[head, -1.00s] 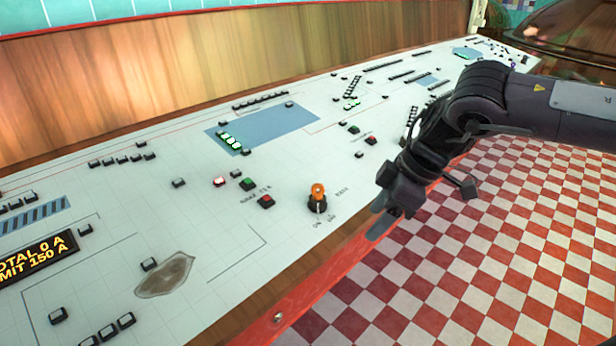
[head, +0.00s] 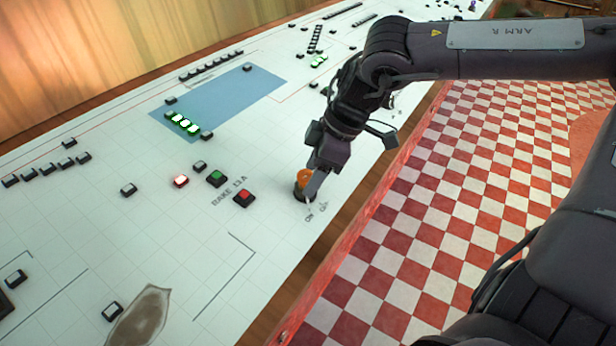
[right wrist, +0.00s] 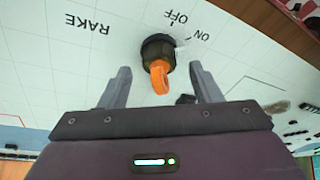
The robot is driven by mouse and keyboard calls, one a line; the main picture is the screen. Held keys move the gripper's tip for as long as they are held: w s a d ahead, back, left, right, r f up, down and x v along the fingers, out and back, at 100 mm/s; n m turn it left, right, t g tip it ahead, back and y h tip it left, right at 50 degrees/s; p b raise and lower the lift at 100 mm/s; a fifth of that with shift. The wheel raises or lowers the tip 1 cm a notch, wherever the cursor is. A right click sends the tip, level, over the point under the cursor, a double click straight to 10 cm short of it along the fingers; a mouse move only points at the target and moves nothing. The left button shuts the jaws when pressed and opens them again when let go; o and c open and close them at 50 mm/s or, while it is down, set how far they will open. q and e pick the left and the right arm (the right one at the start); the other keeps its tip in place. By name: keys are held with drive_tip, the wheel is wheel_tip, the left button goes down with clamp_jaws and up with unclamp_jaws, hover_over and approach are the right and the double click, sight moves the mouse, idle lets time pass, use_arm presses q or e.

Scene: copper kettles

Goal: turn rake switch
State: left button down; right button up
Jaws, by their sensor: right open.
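The rake switch is an orange knob on a black round base on the white panel. In the head view the knob (head: 304,176) is partly hidden by my right gripper (head: 316,182), which reaches down over it. In the right wrist view the orange knob (right wrist: 159,76) shows between the two open fingers of my right gripper (right wrist: 160,84), with a gap on each side. The labels RAKE, ON and OFF are printed around its black base (right wrist: 157,48). My left gripper is not in view.
A red button (head: 244,197), a green button (head: 217,178) and a lit red button (head: 181,181) sit left of the switch. The panel's wooden edge (head: 345,228) runs close to the switch, with checkered floor (head: 440,230) beyond.

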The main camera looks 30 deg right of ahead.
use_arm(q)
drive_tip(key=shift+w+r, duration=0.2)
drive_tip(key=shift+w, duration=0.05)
use_arm(e)
drive_tip(key=shift+x, duration=1.1)
drive_tip(key=shift+w, duration=0.1)
drive_tip(key=c, duration=1)
